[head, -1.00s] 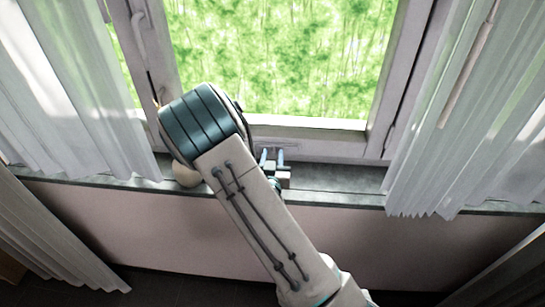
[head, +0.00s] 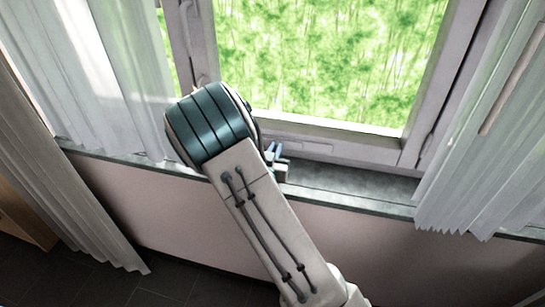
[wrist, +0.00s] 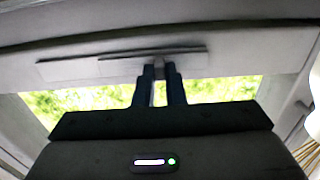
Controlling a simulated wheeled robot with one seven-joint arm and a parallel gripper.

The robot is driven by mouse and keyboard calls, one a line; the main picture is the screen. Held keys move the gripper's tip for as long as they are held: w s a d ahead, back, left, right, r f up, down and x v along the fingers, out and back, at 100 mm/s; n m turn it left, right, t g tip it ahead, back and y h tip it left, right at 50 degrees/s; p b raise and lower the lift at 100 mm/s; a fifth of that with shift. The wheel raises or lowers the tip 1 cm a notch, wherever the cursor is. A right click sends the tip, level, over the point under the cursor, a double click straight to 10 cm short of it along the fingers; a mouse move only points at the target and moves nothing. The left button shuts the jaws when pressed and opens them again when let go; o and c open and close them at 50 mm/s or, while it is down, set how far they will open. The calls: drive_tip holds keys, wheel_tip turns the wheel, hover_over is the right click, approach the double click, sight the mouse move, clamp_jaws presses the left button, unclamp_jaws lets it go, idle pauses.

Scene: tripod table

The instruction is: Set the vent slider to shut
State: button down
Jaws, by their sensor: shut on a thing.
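The vent is a long, thin pale strip (wrist: 75,69) on the light window frame, seen in the wrist view. A shorter plate (wrist: 120,66) overlaps its right part in that view; the slider's small grip is hidden at the fingertips. My gripper (wrist: 160,68) has its two dark fingers close together at this plate's lower edge, shut on the slider. In the head view my gripper (head: 275,153) is at the bottom rail of the window, mostly behind my arm. Part of the vent strip (head: 305,147) shows to its right.
A grey sill (head: 350,182) runs below the window. White curtains hang at the left (head: 85,75) and right (head: 465,180). A window handle (head: 187,25) is on the frame at upper left. The sill right of my gripper is clear.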

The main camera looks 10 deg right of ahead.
drive_tip(key=shift+w+a, duration=0.1)
drive_tip(key=c, duration=1.5)
unclamp_jaws()
drive_tip(key=shift+a, duration=0.1)
drive_tip(key=p+v, duration=0.1)
drive_tip(key=v, duration=1.2)
drive_tip(key=shift+s+a, duration=0.2)
drive_tip(key=shift+s, duration=0.1)
